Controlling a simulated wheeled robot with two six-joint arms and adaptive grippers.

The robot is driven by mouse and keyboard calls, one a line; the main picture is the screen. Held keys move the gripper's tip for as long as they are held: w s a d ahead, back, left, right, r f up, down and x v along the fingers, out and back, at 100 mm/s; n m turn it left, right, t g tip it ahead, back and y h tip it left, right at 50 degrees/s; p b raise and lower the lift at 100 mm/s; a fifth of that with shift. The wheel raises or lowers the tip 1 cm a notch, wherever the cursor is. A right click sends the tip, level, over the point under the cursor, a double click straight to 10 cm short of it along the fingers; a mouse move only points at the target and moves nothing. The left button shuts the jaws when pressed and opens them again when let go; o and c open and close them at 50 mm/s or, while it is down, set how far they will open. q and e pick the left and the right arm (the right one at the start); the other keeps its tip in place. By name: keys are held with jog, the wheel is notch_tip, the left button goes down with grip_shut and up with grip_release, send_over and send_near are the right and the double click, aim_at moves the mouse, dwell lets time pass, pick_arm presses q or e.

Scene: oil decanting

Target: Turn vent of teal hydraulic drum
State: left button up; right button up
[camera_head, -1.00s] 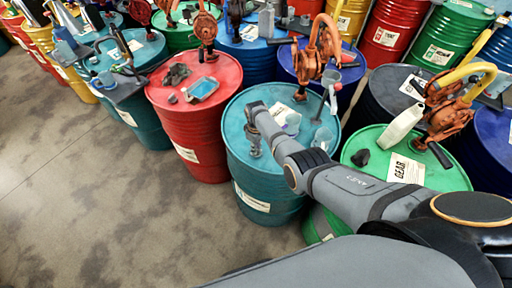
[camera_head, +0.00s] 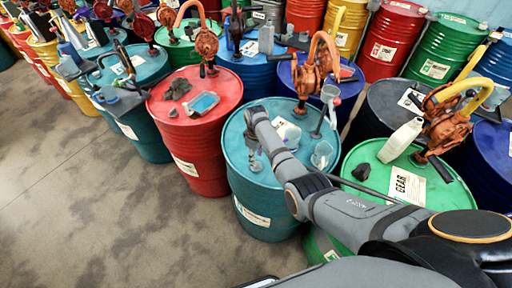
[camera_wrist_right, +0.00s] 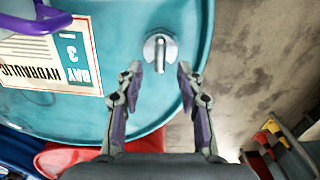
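The teal hydraulic drum (camera_head: 262,205) stands in the middle of the head view. In the right wrist view its teal lid (camera_wrist_right: 110,25) carries a white label reading HYDRAULIC, BAY 3 (camera_wrist_right: 55,55). The vent (camera_wrist_right: 160,52) is a small grey metal fitting with a round top and a straight bar, near the lid's rim. My right gripper (camera_wrist_right: 160,76) is open, its two fingers on either side of the bar's lower end, apart from it in the picture. In the head view the right gripper (camera_head: 254,163) points down over the lid's left part. My left gripper is not in view.
A clear cup (camera_head: 322,156) and a dark tool (camera_head: 318,124) stand on the teal lid. A red drum (camera_head: 195,150) is to the left; a green drum (camera_head: 440,192) with a white jug (camera_head: 401,140) is to the right. An orange pump (camera_head: 315,70) stands behind. The floor (camera_head: 90,200) at front left is clear.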

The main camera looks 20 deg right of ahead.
notch_tip(320, 180, up, 7)
jog(key=shift+r, duration=0.2)
dwell(0.4)
